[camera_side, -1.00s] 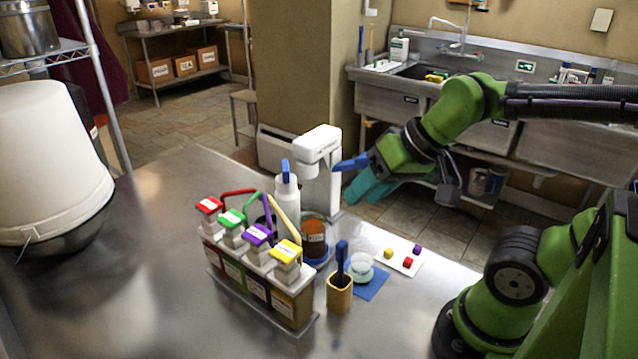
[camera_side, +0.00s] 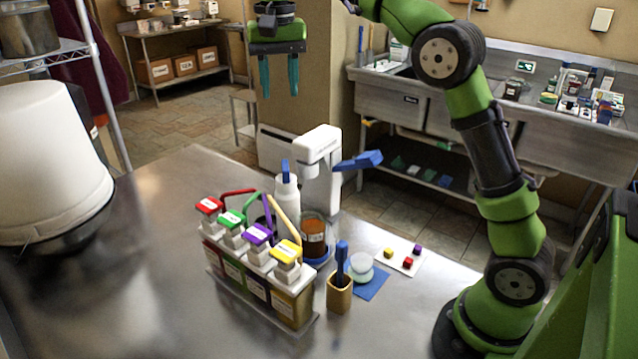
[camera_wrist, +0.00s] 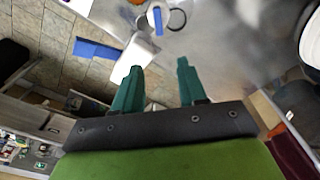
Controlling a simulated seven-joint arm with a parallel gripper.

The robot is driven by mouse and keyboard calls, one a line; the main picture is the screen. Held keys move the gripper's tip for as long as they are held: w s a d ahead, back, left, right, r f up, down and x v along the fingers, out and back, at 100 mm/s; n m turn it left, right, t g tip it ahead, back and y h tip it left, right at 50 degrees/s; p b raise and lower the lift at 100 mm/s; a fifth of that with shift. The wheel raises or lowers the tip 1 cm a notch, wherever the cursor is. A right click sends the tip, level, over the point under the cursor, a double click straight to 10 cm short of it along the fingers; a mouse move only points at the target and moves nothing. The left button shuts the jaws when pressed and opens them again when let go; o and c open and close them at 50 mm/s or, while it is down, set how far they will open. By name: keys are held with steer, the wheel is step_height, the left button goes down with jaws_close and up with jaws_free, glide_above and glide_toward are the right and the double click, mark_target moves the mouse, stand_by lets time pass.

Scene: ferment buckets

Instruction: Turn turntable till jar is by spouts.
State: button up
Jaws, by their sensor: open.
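A jar (camera_side: 313,238) with brown contents and a paper label stands upright below the white dispenser (camera_side: 318,150), just right of the spouted containers. A blue rim (camera_side: 322,261) shows under the jar, seemingly the turntable; most of it is hidden. The row of containers (camera_side: 262,285) has red, green, purple and yellow lids with coloured arms. A blue lever (camera_side: 358,161) sticks out right of the dispenser, and also shows in the wrist view (camera_wrist: 96,50). My gripper (camera_side: 279,88) is open and empty, fingers down, high above and behind the bench; its fingers also show in the wrist view (camera_wrist: 158,80).
A white bottle (camera_side: 287,198) with a blue top stands behind the containers. A wooden holder (camera_side: 339,294) with a blue-handled tool, a small glass dish (camera_side: 361,268) and a white card (camera_side: 405,258) with small cubes stand at front right. A large white bucket (camera_side: 45,160) stands left.

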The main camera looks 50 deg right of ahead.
mark_target(285, 165)
steer(key=f, duration=1)
steer(key=s+f, duration=0.1)
steer(key=f, duration=0.5)
steer(key=shift+a, duration=0.35)
steer(key=shift+c, duration=0.3)
jaws_close()
